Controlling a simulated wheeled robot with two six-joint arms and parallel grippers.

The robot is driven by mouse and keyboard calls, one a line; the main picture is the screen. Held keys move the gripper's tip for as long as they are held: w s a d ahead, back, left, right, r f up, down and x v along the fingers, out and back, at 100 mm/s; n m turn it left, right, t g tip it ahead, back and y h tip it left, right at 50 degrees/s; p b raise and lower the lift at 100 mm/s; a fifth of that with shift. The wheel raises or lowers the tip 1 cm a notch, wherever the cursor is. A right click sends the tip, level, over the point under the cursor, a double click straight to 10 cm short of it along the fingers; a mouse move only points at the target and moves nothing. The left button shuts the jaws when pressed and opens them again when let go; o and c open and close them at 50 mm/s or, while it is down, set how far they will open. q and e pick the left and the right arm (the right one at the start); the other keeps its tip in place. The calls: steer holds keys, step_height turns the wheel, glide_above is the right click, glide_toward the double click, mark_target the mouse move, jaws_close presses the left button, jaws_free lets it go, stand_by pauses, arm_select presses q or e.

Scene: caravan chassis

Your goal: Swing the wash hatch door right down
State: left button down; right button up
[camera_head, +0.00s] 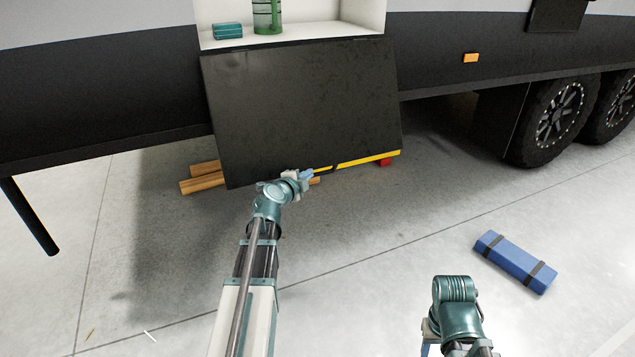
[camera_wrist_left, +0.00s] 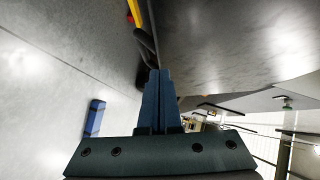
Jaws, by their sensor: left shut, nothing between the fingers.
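The wash hatch door (camera_head: 305,105) is a dark panel below the lit hatch opening. It slopes down from the opening's lower edge, with a yellow strip (camera_head: 368,159) along its lower edge. My left gripper (camera_head: 308,174) is at that lower edge, left of the door's middle. In the left wrist view its blue fingers (camera_wrist_left: 159,98) are shut together and empty, close beside the door's grey face (camera_wrist_left: 235,40). A dark curved piece (camera_wrist_left: 145,45) shows by the fingertips; I cannot tell whether they touch. My right gripper (camera_head: 428,338) is low in the head view, its fingers mostly hidden or cut off.
A teal box (camera_head: 228,31) and a green-banded clear container (camera_head: 267,16) stand in the hatch. Wooden blocks (camera_head: 203,183) lie on the floor behind the door. A blue case (camera_head: 515,262) lies on open floor at right. Wheels (camera_head: 560,115) stand beyond. A dark leg (camera_head: 30,215) is at left.

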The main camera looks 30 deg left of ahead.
arm_select(q)
steer(key=shift+w+a+f, duration=0.3)
steer(key=shift+w+a, duration=0.15)
steer(key=shift+w, duration=0.05)
arm_select(e)
steer(key=shift+w+d+f, duration=0.3)
steer(key=shift+w+d, duration=0.05)
arm_select(q)
steer(key=w+a+f+b, duration=0.2)
steer(key=a, duration=0.1)
steer(key=shift+w, duration=0.35)
arm_select(e)
steer(key=shift+f, duration=0.95)
arm_select(q)
steer(key=shift+s, duration=0.1)
